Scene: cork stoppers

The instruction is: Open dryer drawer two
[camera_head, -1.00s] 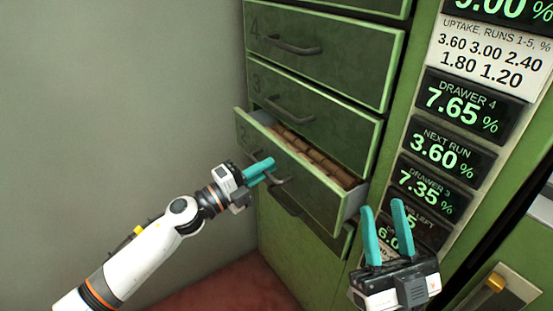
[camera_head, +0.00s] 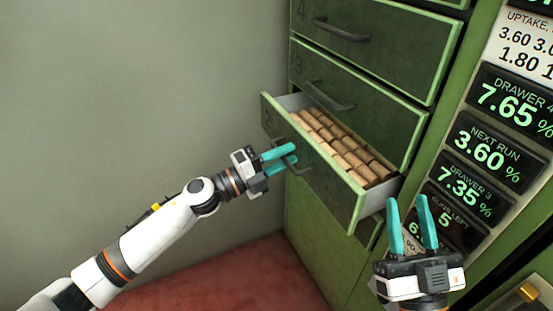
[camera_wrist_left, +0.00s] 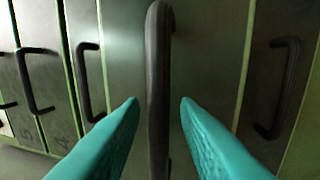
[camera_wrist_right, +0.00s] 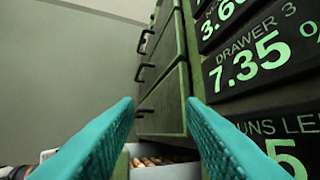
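Dryer drawer two (camera_head: 325,175), a dark green drawer with a light green edge, is pulled well out of the cabinet and shows rows of cork stoppers (camera_head: 345,148) inside. Its dark bar handle (camera_wrist_left: 158,80) stands between the fingers of my left gripper (camera_head: 281,158). In the left wrist view the teal fingers (camera_wrist_left: 160,102) are apart, with a small gap on each side of the handle. My right gripper (camera_head: 408,200) is open and empty, in front of the cabinet's right side near the drawer's right end.
Drawer three (camera_head: 360,95) and drawer four (camera_head: 385,45) above are shut, with bar handles. Green number displays (camera_head: 480,150) line the panel at right. A grey wall (camera_head: 130,90) is at left, and a red floor (camera_head: 220,275) below.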

